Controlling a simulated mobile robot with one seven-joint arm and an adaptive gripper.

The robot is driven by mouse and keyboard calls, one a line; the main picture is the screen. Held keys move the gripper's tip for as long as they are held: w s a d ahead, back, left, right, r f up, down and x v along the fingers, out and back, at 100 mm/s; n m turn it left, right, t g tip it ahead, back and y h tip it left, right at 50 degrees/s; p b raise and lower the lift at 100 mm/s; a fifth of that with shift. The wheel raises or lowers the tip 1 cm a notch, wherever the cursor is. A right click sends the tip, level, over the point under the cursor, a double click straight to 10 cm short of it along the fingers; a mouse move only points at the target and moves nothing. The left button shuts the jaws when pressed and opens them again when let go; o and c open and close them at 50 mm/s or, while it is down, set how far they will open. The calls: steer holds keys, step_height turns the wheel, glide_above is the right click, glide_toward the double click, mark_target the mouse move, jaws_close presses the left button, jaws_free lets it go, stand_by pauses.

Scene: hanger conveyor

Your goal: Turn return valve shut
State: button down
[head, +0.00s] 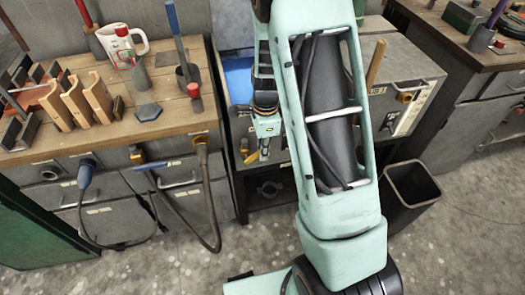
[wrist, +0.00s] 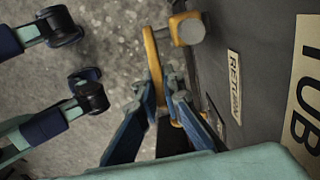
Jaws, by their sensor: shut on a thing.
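The yellow return valve handle (wrist: 151,52) is in the wrist view, mounted by a round grey knob (wrist: 191,31) on a dark grey panel. It hangs down the picture as a bar beside a label reading "RETURN" (wrist: 234,87). My gripper (wrist: 164,95) has its two blue-grey fingers closed on the handle, one on each side. In the head view my gripper (head: 262,150) is at the front of the cabinet below the blue tub, partly hidden by my arm, with a bit of yellow showing.
A larger label reading "TUB" (wrist: 307,85) is on the panel. A wooden bench (head: 125,110) with racks, a mug (head: 123,43) and tools stands at left. Hoses (head: 205,190) hang from its front. A dark bin (head: 412,190) stands right of my arm.

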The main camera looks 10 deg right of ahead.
steer(key=f+y+b, duration=0.1)
steer(key=y+b, duration=0.2)
steer(key=shift+d+f+y, duration=0.3)
steer(key=shift+d+f, duration=0.1)
steer(key=c, duration=2)
jaws_free()
steer(key=shift+c, duration=0.2)
steer(key=v, duration=1.2)
